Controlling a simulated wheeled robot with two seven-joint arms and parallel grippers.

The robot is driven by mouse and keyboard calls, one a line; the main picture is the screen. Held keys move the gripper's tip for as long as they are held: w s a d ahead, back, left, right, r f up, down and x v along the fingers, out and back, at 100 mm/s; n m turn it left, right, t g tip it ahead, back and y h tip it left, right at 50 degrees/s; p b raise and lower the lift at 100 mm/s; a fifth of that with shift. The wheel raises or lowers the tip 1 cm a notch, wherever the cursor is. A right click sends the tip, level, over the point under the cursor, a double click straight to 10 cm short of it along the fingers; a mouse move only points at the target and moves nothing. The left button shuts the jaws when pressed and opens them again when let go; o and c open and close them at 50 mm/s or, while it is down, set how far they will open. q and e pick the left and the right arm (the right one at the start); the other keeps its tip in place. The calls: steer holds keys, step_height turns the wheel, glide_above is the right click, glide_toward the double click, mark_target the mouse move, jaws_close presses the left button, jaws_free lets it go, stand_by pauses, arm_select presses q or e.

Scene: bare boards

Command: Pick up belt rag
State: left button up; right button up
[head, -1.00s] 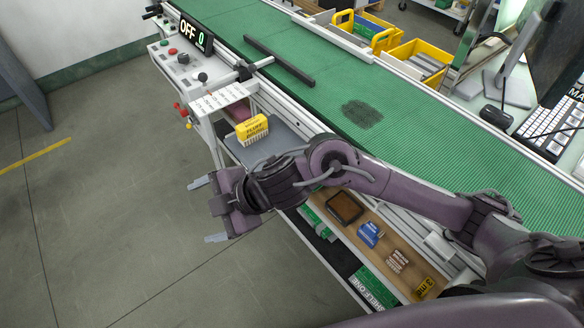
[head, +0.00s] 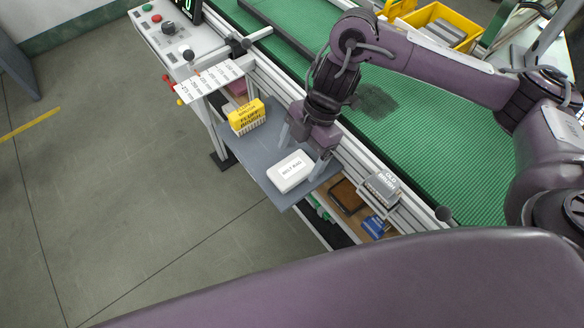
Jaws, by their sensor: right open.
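The belt rag (head: 291,171) is a white folded block with a label reading "BELT RAG". It lies on a grey shelf plate (head: 259,162) beside the conveyor. My right gripper (head: 303,154) is open and points down at the rag's far right side, very close to it. One finger is near the rag's upper left end and the other near its right end. I cannot tell whether the fingers touch the rag. My left gripper is not in view.
A yellow brush-like block (head: 246,117) stands on the same plate, left of the rag. The green conveyor belt (head: 440,150) with a dark stain (head: 376,101) runs behind. A control panel (head: 168,35) is at upper left. Open floor (head: 110,170) lies left.

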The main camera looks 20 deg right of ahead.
mark_target(294, 167)
steer(key=x, duration=0.4)
steer(key=shift+w, duration=0.2)
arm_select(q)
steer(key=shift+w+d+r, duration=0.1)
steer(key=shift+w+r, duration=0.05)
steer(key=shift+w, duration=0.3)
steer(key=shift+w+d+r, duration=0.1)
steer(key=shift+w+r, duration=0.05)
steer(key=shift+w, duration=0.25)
arm_select(e)
steer(key=shift+f, duration=0.1)
arm_select(q)
steer(key=shift+p, duration=0.3)
arm_select(e)
steer(key=shift+f, duration=0.1)
steer(key=c, duration=1.1)
